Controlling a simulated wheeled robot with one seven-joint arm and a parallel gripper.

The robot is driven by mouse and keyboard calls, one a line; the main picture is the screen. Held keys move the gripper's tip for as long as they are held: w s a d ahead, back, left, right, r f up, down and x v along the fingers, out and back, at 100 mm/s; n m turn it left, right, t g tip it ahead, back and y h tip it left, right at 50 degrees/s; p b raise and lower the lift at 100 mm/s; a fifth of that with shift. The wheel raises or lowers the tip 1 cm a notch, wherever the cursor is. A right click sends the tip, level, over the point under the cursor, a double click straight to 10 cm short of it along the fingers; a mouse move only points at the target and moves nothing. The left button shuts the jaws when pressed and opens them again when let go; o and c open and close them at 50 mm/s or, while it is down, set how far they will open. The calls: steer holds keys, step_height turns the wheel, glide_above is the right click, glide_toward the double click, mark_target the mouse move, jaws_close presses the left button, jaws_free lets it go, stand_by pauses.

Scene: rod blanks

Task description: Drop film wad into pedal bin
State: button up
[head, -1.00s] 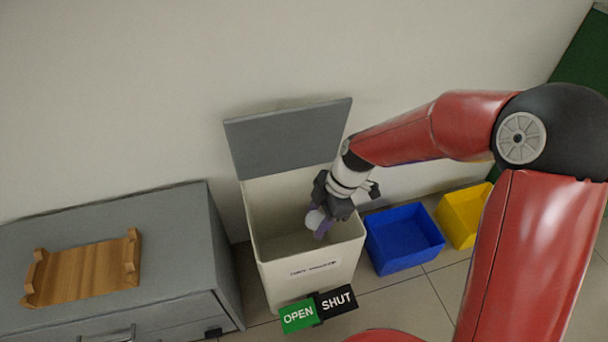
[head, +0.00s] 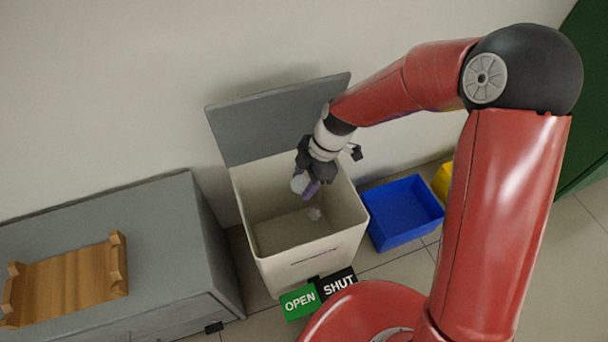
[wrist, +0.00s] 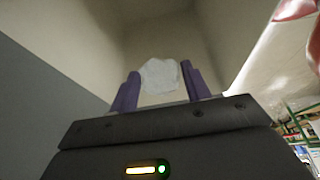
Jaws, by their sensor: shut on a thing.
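The pedal bin (head: 318,258) is a cream box with its grey lid (head: 277,122) raised against the wall. My gripper (head: 305,187) is over the bin's open mouth, fingers pointing down into it. Its purple fingers are shut on the film wad (head: 298,183), a whitish crumpled lump. In the wrist view the wad (wrist: 160,75) sits between the two fingers, with the bin's pale inner walls around it.
Green OPEN (head: 299,302) and black SHUT (head: 337,283) plates are at the bin's front foot. A blue crate (head: 403,213) and a yellow crate (head: 443,182) stand to the right. A grey cabinet (head: 160,225) with a wooden tray (head: 70,285) is on the left.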

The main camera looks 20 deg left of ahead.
steer(key=shift+f+b, duration=0.4)
steer(key=shift+f, duration=0.85)
steer(key=o, duration=1)
steer(key=v, duration=0.8)
